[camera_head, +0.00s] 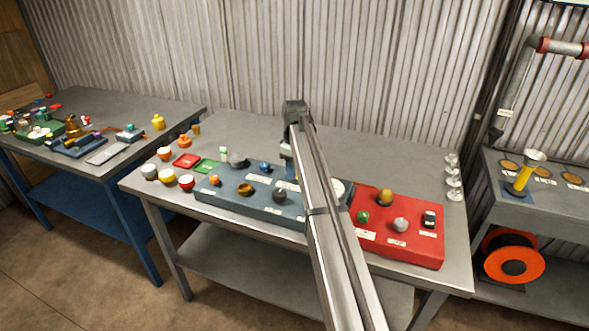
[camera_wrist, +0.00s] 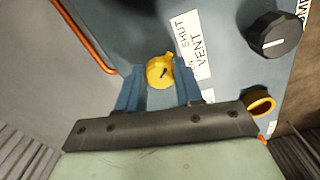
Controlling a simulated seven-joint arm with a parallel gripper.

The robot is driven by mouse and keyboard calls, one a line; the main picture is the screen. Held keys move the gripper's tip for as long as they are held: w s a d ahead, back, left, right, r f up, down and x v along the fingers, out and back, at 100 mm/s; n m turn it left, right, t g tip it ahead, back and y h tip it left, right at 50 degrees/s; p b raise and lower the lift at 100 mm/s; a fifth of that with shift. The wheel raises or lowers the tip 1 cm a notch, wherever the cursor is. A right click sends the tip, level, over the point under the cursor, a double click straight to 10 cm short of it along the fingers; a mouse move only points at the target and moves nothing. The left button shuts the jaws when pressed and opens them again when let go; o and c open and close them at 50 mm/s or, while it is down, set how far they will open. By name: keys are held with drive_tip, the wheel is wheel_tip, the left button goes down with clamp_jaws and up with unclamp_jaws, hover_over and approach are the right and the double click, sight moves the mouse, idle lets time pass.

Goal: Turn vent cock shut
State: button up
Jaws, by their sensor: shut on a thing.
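The vent cock (camera_wrist: 158,73) is a small round yellow knob on a blue-grey panel in the wrist view. White labels reading SHUT (camera_wrist: 183,28) and VENT (camera_wrist: 201,52) lie beside it. A small dark mark shows on the knob's face. My gripper (camera_wrist: 160,76) has its blue fingers on either side of the knob, shut on it. In the head view my gripper (camera_head: 288,160) is over the back of the blue-grey panel (camera_head: 222,193), and my arm hides the cock.
A red panel (camera_head: 425,247) with several controls stands to the right. Several capped pieces, including a red one (camera_head: 186,182), stand at the left. The bench's back is mostly clear.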

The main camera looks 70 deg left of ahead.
drive_tip(key=shift+n, duration=0.4)
drive_tip(key=o, duration=1)
drive_tip(key=shift+o, duration=0.2)
drive_tip(key=shift+r, duration=0.1)
wheel_tip(320, 180, up, 14)
drive_tip(key=shift+f, duration=0.2)
idle(0.3)
